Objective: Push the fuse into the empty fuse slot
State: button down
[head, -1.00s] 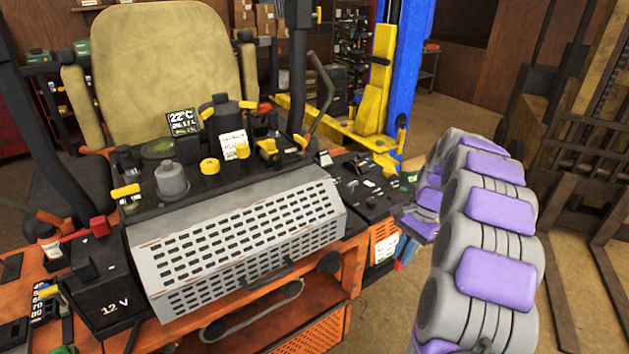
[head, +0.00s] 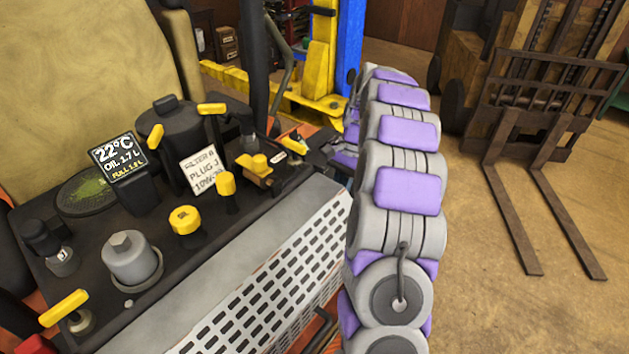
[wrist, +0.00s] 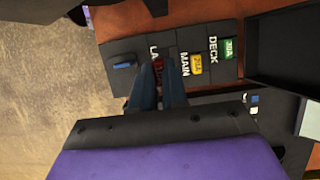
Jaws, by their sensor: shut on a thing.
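In the wrist view, my gripper (wrist: 158,72) is shut on a small red fuse (wrist: 158,64), mostly hidden between its dark blue fingers. The fingertips are over the dark fuse panel (wrist: 134,83), at the row with a label starting "LA", partly covered. I cannot tell whether the fuse is in the slot or just above it. A yellow fuse (wrist: 196,64) sits by "MAIN", a green fuse (wrist: 228,48) by "DECK", and a blue fuse (wrist: 124,65) on the other side. In the head view, my arm hides most of the panel and gripper.
An open dark box (wrist: 285,50) lies right of the panel in the wrist view. In the head view, the mower's console (head: 150,235) carries yellow-handled caps and a display (head: 117,160). A perforated grey cover (head: 290,275) lies in front. A forklift (head: 540,100) stands at right beyond open floor.

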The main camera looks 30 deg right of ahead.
jog(key=d, duration=0.2)
jog(key=shift+w+d+f, duration=0.2)
jog(key=shift+d+f, duration=0.1)
jog(key=shift+f, duration=0.05)
jog(key=shift+s+a+f, duration=0.1)
jog(key=shift+s+a, duration=0.1)
jog(key=shift+a, duration=0.05)
jog(key=a, duration=0.1)
jog(key=a+b, duration=0.1)
jog(key=a, duration=0.3)
jog(key=shift+w+f, duration=0.1)
jog(key=shift+f, duration=0.3)
jog(key=shift+f+b, duration=0.3)
jog(key=shift+f, duration=0.05)
jog(key=d+f, duration=0.1)
jog(key=d+f+b, duration=0.1)
jog(key=d, duration=0.1)
jog(key=shift+a+r, duration=0.15)
jog(key=shift+a, duration=0.8)
jog(key=shift+d+p, duration=0.35)
jog(key=shift+d, duration=0.8)
jog(key=shift+a, duration=0.7)
jog(key=shift+d, duration=0.1)
